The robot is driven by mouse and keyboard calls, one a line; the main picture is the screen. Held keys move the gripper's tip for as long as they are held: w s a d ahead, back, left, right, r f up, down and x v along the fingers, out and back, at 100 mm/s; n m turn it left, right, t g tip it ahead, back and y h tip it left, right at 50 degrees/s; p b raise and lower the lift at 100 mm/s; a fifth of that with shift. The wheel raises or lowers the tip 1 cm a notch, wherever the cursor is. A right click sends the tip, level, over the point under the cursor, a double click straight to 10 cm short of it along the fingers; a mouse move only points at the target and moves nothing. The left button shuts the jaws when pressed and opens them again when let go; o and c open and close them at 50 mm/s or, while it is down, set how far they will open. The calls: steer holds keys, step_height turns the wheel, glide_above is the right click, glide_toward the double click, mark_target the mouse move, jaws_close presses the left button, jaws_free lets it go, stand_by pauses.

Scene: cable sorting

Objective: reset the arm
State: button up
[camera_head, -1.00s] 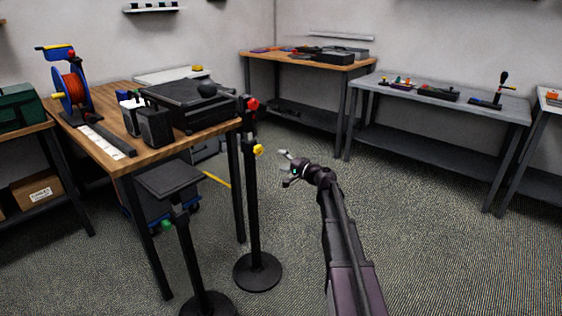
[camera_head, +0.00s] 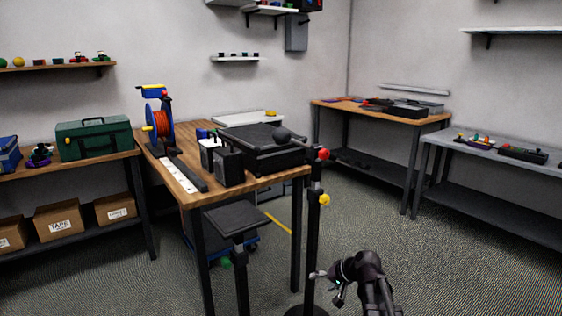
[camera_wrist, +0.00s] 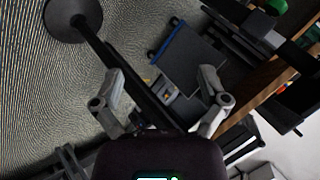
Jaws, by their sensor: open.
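My gripper (camera_head: 326,282) is low at the bottom of the head view, in front of the black stand and to the right of the wooden table's front corner. In the wrist view my gripper (camera_wrist: 160,100) has its two grey fingers spread apart with nothing between them. Beyond the fingers the wrist view shows a dark pole, its round base (camera_wrist: 73,18) and a blue-edged cart (camera_wrist: 187,58) on the floor. The lower part of my arm is cut off by the picture's bottom edge.
The wooden table (camera_head: 190,199) holds a cable reel (camera_head: 160,122), a black case (camera_head: 262,148) and dark boxes. A black stand (camera_head: 312,235) with red and yellow knobs and a small platform stand (camera_head: 236,217) are near my gripper. Open carpet (camera_head: 430,270) lies to the right.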

steer(key=s+d+f+n+g+h, duration=0.1)
steer(key=s+d+f+g+h, duration=0.2)
steer(key=s, duration=0.6)
steer(key=s+d+f+n+g+h, duration=0.15)
steer(key=s+h, duration=0.25)
steer(key=s, duration=0.4)
step_height(320, 180, up, 32)
steer(key=p, duration=3.3)
steer(key=shift+m, duration=0.45)
